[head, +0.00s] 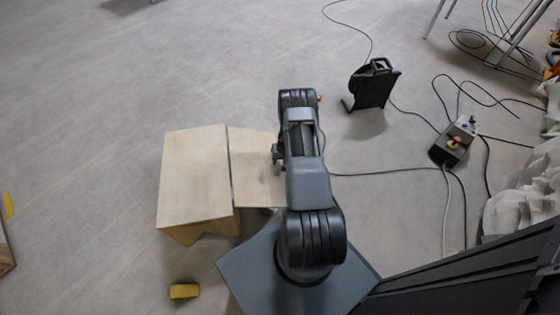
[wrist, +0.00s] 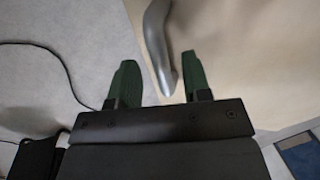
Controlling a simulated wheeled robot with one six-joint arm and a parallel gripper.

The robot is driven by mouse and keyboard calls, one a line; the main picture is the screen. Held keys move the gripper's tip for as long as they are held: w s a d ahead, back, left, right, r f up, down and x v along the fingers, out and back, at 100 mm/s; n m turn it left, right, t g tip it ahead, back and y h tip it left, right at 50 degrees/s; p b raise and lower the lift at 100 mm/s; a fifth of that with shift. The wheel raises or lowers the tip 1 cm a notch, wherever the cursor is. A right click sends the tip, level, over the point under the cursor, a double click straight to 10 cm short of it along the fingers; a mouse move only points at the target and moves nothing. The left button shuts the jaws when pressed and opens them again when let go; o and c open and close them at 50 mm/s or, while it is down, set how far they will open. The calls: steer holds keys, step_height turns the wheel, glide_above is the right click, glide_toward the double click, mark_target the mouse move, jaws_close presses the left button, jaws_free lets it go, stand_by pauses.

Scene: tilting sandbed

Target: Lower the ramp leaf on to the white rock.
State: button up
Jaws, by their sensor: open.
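The ramp leaf (head: 255,172) is a pale wooden board, partly hidden by my arm in the head view. It lies beside a larger wooden panel (head: 194,175), with a narrow gap between them. In the wrist view the pale board (wrist: 255,65) fills the right side. A curved grey metal handle (wrist: 154,32) reaches down between the two green fingers of my gripper (wrist: 158,75), nearer the right finger. The fingers are apart and not closed on the handle. In the head view my arm hides most of the gripper. I cannot make out a white rock.
A yellow block (head: 184,291) lies on the floor in front of the panel. A black cable reel (head: 371,87) and a control box (head: 454,141) with trailing cables are to the right. A pale crumpled mass (head: 530,190) is at the right edge. Floor behind the panels is clear.

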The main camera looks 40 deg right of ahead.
jaws_close()
stand_by(0.4)
steer(key=c, duration=0.8)
jaws_free()
steer(key=o, duration=0.8)
step_height(320, 180, up, 14)
steer(key=s+d+p, duration=0.1)
steer(key=d+p, duration=0.1)
steer(key=p, duration=0.2)
steer(key=shift+d+f, duration=0.2)
steer(key=shift+f, duration=0.05)
steer(key=shift+s, duration=0.1)
